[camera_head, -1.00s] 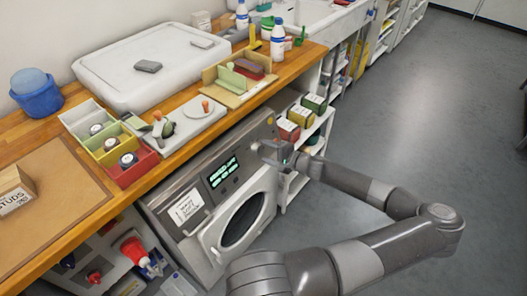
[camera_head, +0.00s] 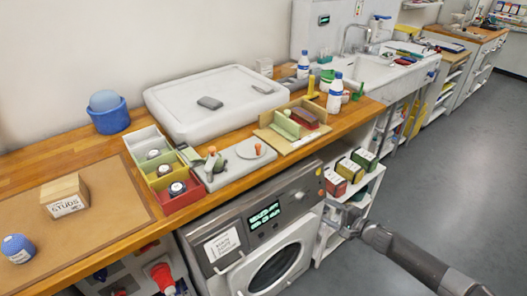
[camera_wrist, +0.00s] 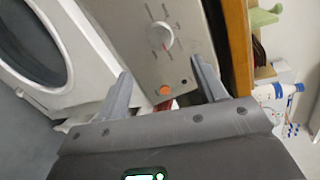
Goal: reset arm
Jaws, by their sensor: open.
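My gripper (camera_wrist: 160,92) is open in the wrist view, its two fingers apart with nothing held between them. Beyond the fingers is the grey control panel of the washing machine (camera_wrist: 140,40), with a round knob (camera_wrist: 160,35) and an orange button. In the head view my gripper (camera_head: 338,216) is beside the right edge of the washing machine (camera_head: 225,222), in front of the open shelf. My arm reaches in from the lower right. Whether the fingers touch the machine, I cannot tell.
Boxes (camera_head: 350,170) stand on the shelf right of the machine. The grey floor (camera_head: 460,150) at right is clear.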

